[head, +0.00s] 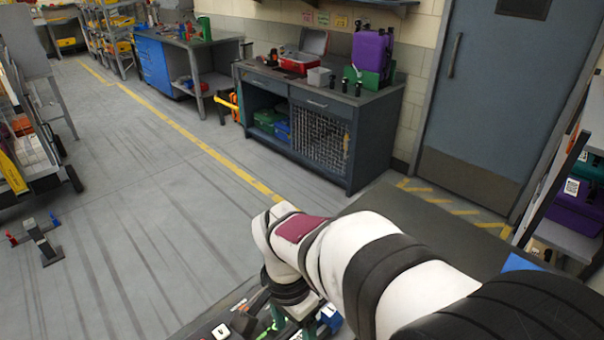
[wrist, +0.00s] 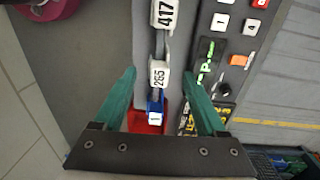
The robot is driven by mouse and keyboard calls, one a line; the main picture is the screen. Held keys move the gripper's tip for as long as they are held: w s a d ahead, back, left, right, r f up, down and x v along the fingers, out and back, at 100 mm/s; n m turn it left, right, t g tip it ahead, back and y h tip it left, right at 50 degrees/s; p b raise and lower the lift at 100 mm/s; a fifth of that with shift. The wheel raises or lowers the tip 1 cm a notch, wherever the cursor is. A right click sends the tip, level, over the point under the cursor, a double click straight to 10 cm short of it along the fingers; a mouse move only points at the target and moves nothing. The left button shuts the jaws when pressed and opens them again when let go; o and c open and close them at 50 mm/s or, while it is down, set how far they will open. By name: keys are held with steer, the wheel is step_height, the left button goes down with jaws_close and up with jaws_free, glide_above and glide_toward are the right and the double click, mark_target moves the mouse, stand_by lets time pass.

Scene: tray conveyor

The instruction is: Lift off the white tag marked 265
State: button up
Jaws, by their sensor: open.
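The white tag marked 265 (wrist: 158,75) shows in the wrist view, in a line between a white tag marked 417 (wrist: 164,14) above and a blue-and-white tag (wrist: 155,106) below. My gripper (wrist: 160,75) is open, with one green finger to the left of the line and the other to the right. The 265 tag lies between the fingertips in the picture; I see no finger touching it. In the head view my arm hides most of this spot, and the number cannot be read there.
A red piece (wrist: 146,121) lies beside the blue tag. To the right is a dark panel with white, red and orange buttons (wrist: 238,60) and a green display (wrist: 207,50). A pink round object (wrist: 50,8) is at top left. A workbench (head: 320,110) stands farther off in the head view.

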mark_target(301, 339)
steer(key=f, duration=0.3)
steer(key=d+f, duration=0.1)
steer(key=f, duration=0.2)
steer(key=shift+w+d+f, duration=0.1)
steer(key=shift+w+f, duration=0.05)
jaws_close()
